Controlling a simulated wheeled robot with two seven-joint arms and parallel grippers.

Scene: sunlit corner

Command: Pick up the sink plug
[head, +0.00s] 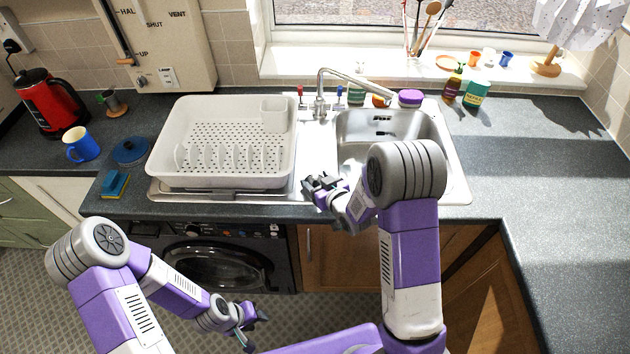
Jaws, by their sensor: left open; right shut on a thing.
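The steel sink (430,130) is set in the worktop under the window, with its tap at the left of the bowl. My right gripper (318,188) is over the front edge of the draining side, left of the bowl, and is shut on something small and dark. That is most likely the sink plug, though its shape is too small and too covered by the fingers to make out. No other plug shows, and my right arm hides part of the bowl. My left gripper (250,326) is open and empty, low in front of the washing machine.
A white dish rack (165,155) stands just left of my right gripper. The right worktop (560,210) is clear.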

